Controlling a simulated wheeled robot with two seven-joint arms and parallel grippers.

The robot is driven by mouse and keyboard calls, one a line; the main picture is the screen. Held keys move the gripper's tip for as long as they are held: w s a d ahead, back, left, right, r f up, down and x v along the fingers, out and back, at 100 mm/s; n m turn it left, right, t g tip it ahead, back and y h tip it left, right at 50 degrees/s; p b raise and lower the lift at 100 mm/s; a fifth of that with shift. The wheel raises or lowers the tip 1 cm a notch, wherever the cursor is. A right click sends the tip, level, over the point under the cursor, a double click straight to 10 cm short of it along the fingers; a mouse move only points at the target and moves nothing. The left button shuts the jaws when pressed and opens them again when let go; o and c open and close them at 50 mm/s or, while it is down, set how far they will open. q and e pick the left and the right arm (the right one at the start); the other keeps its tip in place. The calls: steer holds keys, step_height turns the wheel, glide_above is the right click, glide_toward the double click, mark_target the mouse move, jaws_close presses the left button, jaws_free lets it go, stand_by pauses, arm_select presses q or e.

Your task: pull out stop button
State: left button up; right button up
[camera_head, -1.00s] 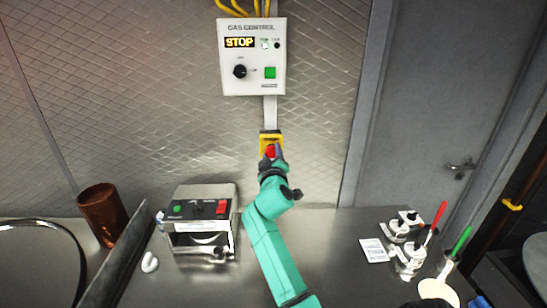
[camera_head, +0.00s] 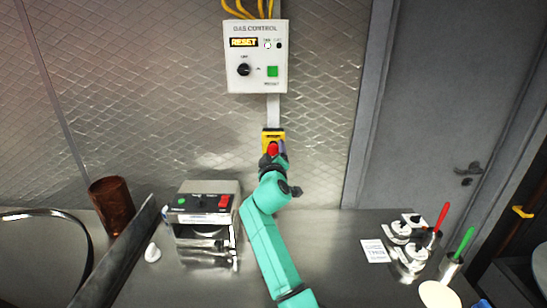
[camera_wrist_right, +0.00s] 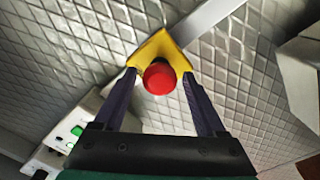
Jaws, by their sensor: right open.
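The red stop button (camera_head: 272,149) is a round mushroom knob on a yellow housing (camera_head: 273,134), fixed to the wall below the gas control box (camera_head: 256,70). The box's display (camera_head: 243,42) reads RESET. My right gripper (camera_head: 275,157) is at the button, at the end of the teal arm. In the wrist view its two dark fingers (camera_wrist_right: 159,77) are open, one on each side of the red knob (camera_wrist_right: 159,79), with visible gaps between them and the knob. The yellow housing (camera_wrist_right: 157,48) lies just beyond the fingertips. My left gripper is not in view.
Below on the metal counter (camera_head: 330,275) stand a boxy device (camera_head: 203,215) with green and red buttons, a brown cup (camera_head: 111,206), a card (camera_head: 374,251) and metal containers (camera_head: 408,240). A grey conduit (camera_head: 273,108) joins the housing and control box. A door (camera_head: 440,100) is at right.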

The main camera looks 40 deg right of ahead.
steer(key=shift+s+a+f, duration=0.1)
steer(key=shift+s+a, duration=0.15)
steer(key=shift+s, duration=0.05)
steer(key=b+v, duration=0.4)
steer(key=v, duration=0.9)
steer(key=shift+s+a+b, duration=0.2)
steer(key=shift+s+b, duration=0.05)
steer(key=shift+b, duration=0.05)
